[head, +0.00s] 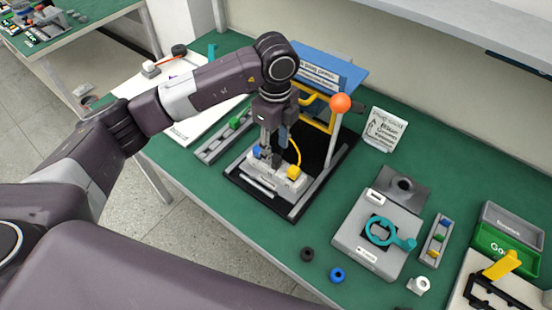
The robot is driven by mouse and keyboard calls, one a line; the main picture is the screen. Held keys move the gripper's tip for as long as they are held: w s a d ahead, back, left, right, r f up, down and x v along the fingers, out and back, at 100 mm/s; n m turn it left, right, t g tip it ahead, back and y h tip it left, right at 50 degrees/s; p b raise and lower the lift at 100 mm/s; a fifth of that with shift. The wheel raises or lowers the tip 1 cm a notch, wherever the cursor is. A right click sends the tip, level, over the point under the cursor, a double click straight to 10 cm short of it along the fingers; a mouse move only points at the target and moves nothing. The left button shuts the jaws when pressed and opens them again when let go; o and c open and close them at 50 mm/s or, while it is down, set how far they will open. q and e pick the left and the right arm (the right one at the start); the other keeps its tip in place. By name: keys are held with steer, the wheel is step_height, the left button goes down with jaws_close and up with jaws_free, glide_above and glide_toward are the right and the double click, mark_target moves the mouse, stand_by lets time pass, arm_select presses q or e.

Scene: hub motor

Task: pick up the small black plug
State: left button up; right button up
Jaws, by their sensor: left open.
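My left gripper (268,152) points down over a light grey test block (262,181) in a black-framed fixture. Its fingers are open, near the block's top. A blue connector (257,152) and a yellow connector (293,172) with a yellow cable are beside the fingertips. Something small and dark sits by the fingertips; I cannot tell whether it is the black plug or part of a finger. A small round black piece (307,254) lies on the green table in front of the fixture. My right gripper is not in view.
An orange-knobbed lever (340,103) and a blue sign (325,68) stand close to the arm. A grey device with a teal ring (380,231), a blue ring (337,274) and a green bin (505,250) are at right.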

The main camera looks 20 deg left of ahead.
mark_target(276, 158)
arm_select(q)
step_height(276, 158, down, 4)
steer(key=shift+r+p, duration=0.1)
steer(key=shift+p, duration=0.7)
steer(key=shift+f, duration=0.55)
steer(key=c, duration=1.1)
steer(key=shift+r, duration=0.15)
steer(key=shift+d+r, duration=0.1)
steer(key=shift+r, duration=0.45)
steer(key=shift+r+b, duration=1.65)
steer(key=shift+r, duration=7.7)
